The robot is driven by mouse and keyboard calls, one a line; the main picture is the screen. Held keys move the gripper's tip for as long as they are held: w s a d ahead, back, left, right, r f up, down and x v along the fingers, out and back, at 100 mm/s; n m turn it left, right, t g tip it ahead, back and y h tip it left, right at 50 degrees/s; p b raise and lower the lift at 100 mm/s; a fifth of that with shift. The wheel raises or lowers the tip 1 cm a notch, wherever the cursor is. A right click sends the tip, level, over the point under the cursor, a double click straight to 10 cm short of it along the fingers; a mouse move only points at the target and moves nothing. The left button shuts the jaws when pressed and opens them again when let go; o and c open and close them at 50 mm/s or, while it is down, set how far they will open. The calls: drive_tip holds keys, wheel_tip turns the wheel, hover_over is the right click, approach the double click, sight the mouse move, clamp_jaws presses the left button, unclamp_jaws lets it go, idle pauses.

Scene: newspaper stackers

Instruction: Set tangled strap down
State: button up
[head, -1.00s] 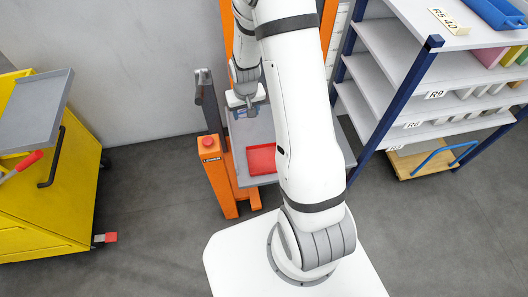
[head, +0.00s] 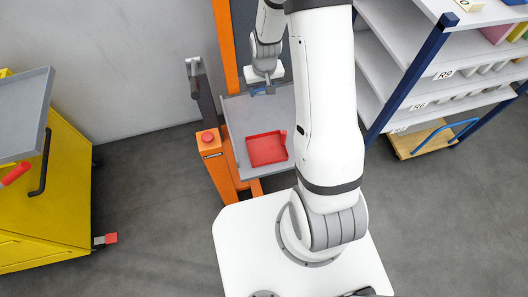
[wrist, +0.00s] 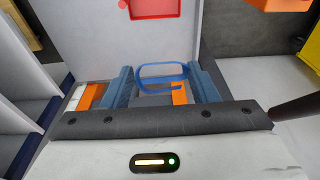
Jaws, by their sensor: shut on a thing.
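A blue strap (wrist: 162,72), bent into a loop, lies between the fingers of my gripper (wrist: 163,84) in the wrist view. My gripper is shut on it. In the head view, my gripper (head: 264,91) hangs over the back part of the grey platform (head: 236,110) of an orange lift. The strap is too small to make out clearly there. A shallow red tray (head: 267,148) lies on the platform, in front of my gripper. Part of it shows at the top of the wrist view (wrist: 152,8).
The lift's orange post (head: 212,150) with a red button stands left of the platform. A grey shelf rack with blue posts (head: 408,82) stands at right, with a wooden dolly (head: 420,138) below. A yellow cart (head: 45,205) stands at left. Bare floor lies between cart and lift.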

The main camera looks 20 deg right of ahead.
drive_tip(key=b, duration=3.8)
hover_over(262, 150)
wheel_tip(262, 150, down, 29)
drive_tip(key=f+b, duration=0.1)
drive_tip(key=f, duration=0.4)
drive_tip(key=f+b, duration=0.1)
drive_tip(key=f, duration=0.3)
drive_tip(key=shift+s+f+b, duration=0.2)
drive_tip(key=shift+f+b, duration=0.2)
drive_tip(key=shift+f, duration=0.15)
drive_tip(key=o, duration=0.9)
